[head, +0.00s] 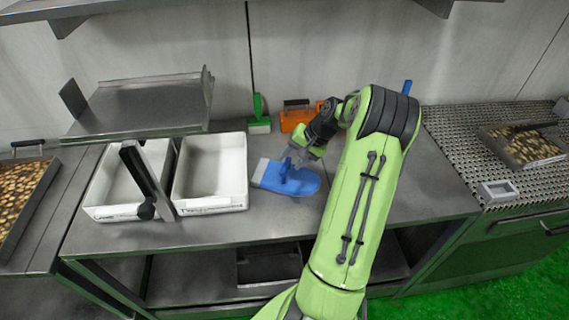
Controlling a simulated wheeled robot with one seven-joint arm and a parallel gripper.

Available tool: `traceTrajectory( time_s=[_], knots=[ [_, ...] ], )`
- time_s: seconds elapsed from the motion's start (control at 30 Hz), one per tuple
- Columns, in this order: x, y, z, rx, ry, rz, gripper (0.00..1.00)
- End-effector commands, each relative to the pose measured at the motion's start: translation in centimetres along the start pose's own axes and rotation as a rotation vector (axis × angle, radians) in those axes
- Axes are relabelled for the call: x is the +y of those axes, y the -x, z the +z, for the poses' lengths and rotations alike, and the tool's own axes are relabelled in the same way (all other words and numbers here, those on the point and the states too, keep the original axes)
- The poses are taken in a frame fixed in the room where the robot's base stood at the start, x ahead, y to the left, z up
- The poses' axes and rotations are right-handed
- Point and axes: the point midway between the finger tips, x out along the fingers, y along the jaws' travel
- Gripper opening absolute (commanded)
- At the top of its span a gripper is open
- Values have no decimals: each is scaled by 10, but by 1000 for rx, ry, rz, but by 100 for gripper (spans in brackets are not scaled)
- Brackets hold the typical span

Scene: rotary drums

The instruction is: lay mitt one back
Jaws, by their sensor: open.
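A blue mitt (303,184) with a pale grey-white cuff lies on the steel table, right of the white bins. The gripper is open. My green arm hides part of the table to the right of the mitt.
Two white bins (211,201) stand left of the mitt, with a dark-handled lever (147,182) by them. A steel shelf (140,106) overhangs behind. A green brush (259,122) and an orange box (297,119) stand at the back. Table space right of my arm is clear.

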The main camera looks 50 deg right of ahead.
Motion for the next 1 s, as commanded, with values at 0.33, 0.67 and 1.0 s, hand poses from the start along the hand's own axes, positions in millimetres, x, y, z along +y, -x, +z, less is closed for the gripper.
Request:
traceTrajectory(
  time_s=[0.33,0.67,1.0],
  knots=[
    [-1,65,0,1,2,-1,48],
    [-82,74,66,-16,249,136,48],
    [-146,134,286,89,860,294,48]
  ],
)
